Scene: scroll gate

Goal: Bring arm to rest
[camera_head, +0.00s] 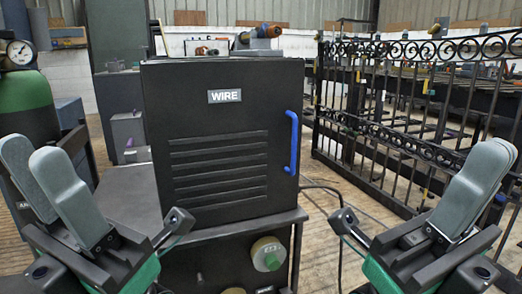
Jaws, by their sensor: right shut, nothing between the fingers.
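My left gripper (34,158) is raised at the left edge, its two grey fingers spread apart with nothing seen between them. My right gripper (492,156) is raised at the right edge, its grey fingers together and empty. Both grippers point up and are apart from the black cabinet labelled WIRE (218,150), which stands between them. The cabinet has a blue handle (291,142) on its right side, and its front is closed. Neither gripper touches the handle.
A black scroll gate (400,125) stands at the right behind my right gripper. A green gas cylinder with a gauge (24,104) stands at the left. A spool (267,254) sits below the cabinet on its stand. Cables lie on the wooden floor (325,240) between cabinet and gate.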

